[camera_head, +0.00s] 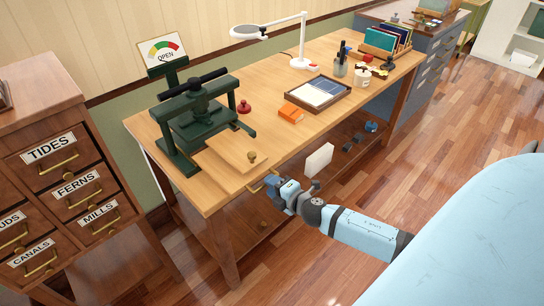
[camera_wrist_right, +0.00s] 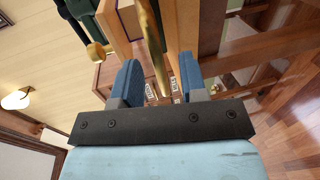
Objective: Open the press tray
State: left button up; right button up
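The dark green press (camera_head: 198,112) stands at the left end of the wooden desk. A pale wooden tray or board (camera_head: 228,150) lies out from its foot towards the front edge, with a brass knob (camera_head: 252,157) on it. The knob also shows in the right wrist view (camera_wrist_right: 97,51). A brass bar handle (camera_head: 262,183) is at the desk's front edge below the knob. My right gripper (camera_head: 274,186) is at this handle. In the wrist view its blue fingers (camera_wrist_right: 160,72) are apart, with the brass handle (camera_wrist_right: 155,45) between them. My left gripper is not in view.
A dial sign reading OPEN (camera_head: 164,52) stands behind the press. A red stamp (camera_head: 244,107), orange box (camera_head: 291,113), framed tray (camera_head: 345,93) and lamp (camera_head: 302,62) are on the desk. A labelled drawer cabinet (camera_head: 50,120) stands left. The floor in front is clear.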

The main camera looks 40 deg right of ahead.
jog(key=b+v, duration=0.1)
jog(key=v, duration=1.2)
jog(key=shift+s, duration=0.4)
jog(key=shift+r, duration=0.15)
